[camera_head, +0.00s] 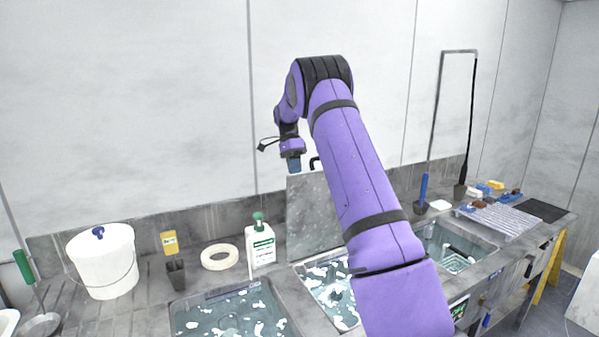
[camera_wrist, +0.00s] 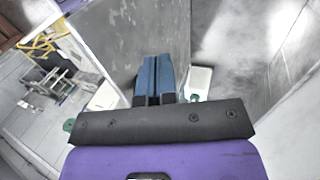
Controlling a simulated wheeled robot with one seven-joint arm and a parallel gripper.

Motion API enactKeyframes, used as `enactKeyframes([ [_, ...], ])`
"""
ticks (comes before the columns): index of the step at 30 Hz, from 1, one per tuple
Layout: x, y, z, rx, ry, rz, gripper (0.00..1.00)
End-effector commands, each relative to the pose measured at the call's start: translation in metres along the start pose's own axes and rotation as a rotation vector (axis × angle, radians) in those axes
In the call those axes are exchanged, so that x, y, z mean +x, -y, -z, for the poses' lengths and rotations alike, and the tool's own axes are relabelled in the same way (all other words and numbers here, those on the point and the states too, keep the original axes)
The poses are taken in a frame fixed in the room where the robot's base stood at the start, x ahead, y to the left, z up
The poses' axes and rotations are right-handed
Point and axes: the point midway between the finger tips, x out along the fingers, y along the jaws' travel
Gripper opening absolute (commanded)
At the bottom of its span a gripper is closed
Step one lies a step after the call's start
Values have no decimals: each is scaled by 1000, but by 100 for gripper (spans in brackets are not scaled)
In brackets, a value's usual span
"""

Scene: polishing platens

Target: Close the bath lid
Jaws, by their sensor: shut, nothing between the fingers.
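The bath lid (camera_head: 313,215) is a grey speckled plate standing upright at the back edge of the middle bath (camera_head: 335,297), which is open and shows liquid with pale foam. A small black handle (camera_head: 314,162) shows near the lid's top edge, partly behind my arm. My gripper (camera_head: 293,165) points down at the lid's upper left corner. In the wrist view its blue fingers (camera_wrist: 156,80) are together and empty, with a grey panel that looks like the lid (camera_wrist: 130,35) just beyond them. Whether they touch it I cannot tell.
A white bottle with a green top (camera_head: 261,244) stands left of the lid. A tape ring (camera_head: 219,257), a dark cup (camera_head: 176,274) and a white bucket (camera_head: 104,262) are farther left. Open baths lie at left (camera_head: 230,315) and right (camera_head: 455,245). The wall is close behind.

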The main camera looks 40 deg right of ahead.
Motion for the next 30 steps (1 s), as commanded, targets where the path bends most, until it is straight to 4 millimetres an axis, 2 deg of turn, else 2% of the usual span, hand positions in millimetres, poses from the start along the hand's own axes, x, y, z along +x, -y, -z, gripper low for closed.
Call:
enactKeyframes([
  [3,3,-16,0,1,-1,3,0],
  [9,9,-29,0,0,-1,2,0],
  [25,11,-34,1,0,-1,6,0],
  [30,12,-41,5,1,-1,38,0],
])
